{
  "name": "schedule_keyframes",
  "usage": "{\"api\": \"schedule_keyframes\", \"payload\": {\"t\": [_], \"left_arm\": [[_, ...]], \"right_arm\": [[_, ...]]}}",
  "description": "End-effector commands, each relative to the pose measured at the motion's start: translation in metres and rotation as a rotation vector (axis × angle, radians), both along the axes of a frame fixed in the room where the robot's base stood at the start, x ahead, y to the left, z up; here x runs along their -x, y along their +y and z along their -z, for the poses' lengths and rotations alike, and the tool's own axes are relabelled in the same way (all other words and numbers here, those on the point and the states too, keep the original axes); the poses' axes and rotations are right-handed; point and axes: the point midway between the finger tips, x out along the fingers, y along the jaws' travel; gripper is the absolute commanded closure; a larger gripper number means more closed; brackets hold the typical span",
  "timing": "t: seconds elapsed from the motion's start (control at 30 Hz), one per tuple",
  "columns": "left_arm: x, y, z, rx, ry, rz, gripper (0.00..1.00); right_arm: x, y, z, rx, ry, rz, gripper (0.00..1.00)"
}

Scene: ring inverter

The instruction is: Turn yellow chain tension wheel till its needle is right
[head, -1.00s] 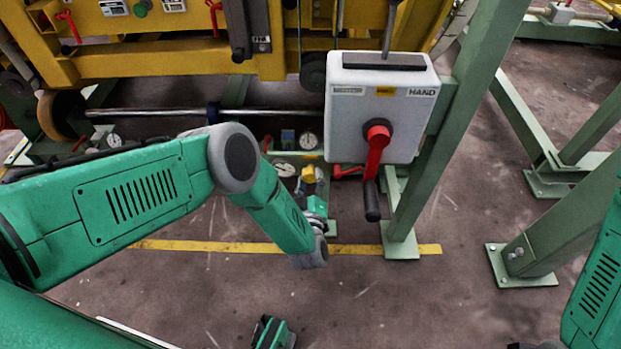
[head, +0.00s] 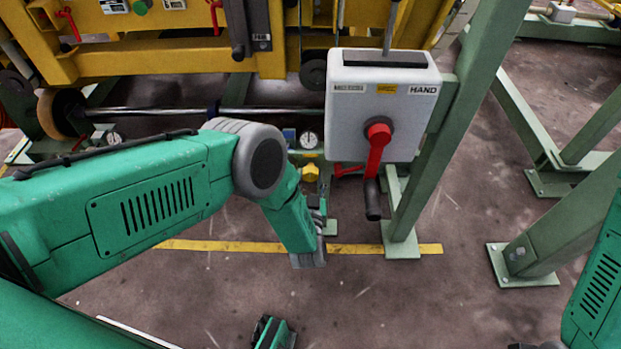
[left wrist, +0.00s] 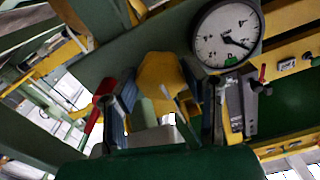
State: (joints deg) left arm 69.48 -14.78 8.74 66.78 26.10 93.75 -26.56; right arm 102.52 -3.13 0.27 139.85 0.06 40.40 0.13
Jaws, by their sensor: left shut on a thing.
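The yellow wheel (head: 310,173) sits low behind my left forearm, left of the grey HAND box. In the left wrist view the yellow wheel (left wrist: 160,75) fills the space between the fingers. My left gripper (left wrist: 158,100) is shut on it; in the head view the hand is mostly hidden by the wrist. A round white gauge (left wrist: 227,35) with a dark needle is beside the wheel in the wrist view. The needle points to the lower right of that tilted picture. A gauge (head: 309,139) also shows above the wheel.
The grey HAND box (head: 385,110) with its red, black-gripped lever (head: 375,170) hangs just right of the wheel. A red handle (head: 347,170) lies between them. A green post (head: 445,130) stands at the right. Floor in front is open.

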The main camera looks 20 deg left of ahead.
Motion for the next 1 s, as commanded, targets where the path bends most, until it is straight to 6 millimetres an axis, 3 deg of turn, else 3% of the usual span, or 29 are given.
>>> {"api": "schedule_keyframes", "payload": {"t": [0.03, 0.6, 1.0], "left_arm": [[0.005, -0.004, 0.007, -0.039, 0.03, 0.008, 0.9], [0.005, -0.002, 0.007, -0.548, 0.176, 0.009, 0.9], [0.006, -0.001, 0.006, -0.784, 0.244, 0.009, 0.9]], "right_arm": [[0.0, 0.0, 0.002, 0.0, 0.0, 0.0, 0.6], [0.0, 0.0, 0.013, 0.0, 0.0, 0.0, 0.6], [0.0, 0.0, 0.018, 0.0, 0.0, 0.0, 0.6]]}}
